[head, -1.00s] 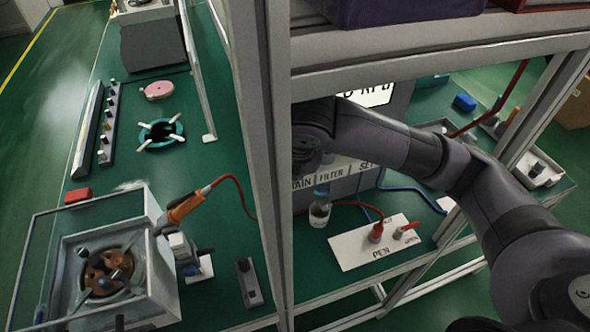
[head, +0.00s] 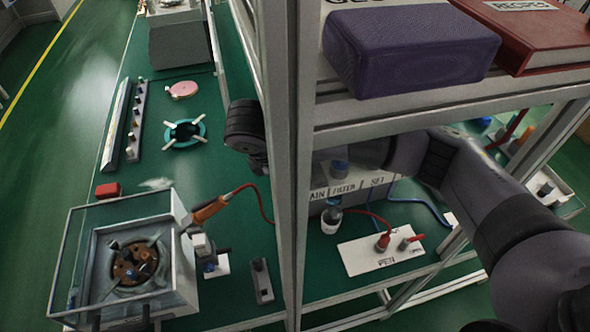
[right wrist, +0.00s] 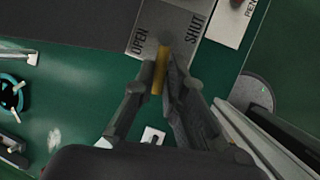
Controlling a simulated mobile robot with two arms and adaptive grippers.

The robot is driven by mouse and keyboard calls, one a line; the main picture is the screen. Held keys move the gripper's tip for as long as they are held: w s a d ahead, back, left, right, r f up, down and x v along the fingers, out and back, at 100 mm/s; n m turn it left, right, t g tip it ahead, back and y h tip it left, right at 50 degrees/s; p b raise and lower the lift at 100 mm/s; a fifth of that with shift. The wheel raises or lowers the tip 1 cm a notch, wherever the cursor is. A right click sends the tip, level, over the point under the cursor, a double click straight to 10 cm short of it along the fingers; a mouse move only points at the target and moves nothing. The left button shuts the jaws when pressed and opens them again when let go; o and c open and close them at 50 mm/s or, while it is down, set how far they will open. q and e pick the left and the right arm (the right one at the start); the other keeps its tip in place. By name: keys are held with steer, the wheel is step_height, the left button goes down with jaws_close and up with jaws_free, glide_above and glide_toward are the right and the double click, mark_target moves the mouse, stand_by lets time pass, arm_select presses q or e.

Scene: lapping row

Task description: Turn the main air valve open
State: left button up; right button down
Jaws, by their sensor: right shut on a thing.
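The main air valve's yellow lever (right wrist: 158,78) shows in the right wrist view, in front of a grey plate (right wrist: 172,22) marked OPEN on the left and SHUT on the right. My right gripper (right wrist: 164,84) is shut on the lever, with a finger on each side. The lever points down the picture, toward my wrist, nearer the OPEN side. In the head view my right arm reaches in from the right behind the shelf post; the valve and fingertips are hidden there. My left gripper is not in view.
The shelf post (head: 292,170) stands close by my right arm. A purple box (head: 410,52) and a red book (head: 530,35) sit on the shelf above. A bottle (head: 331,218) and a white board with red-handled parts (head: 358,258) are below. The lapping machine (head: 130,262) is lower left.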

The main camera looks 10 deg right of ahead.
steer(key=shift+w+a+r+m+p, duration=0.1)
steer(key=shift+w+m+p, duration=0.2)
steer(key=shift+m, duration=0.5)
steer(key=shift+g, duration=0.3)
steer(key=c, duration=1.7)
jaws_free()
steer(key=shift+o, duration=0.2)
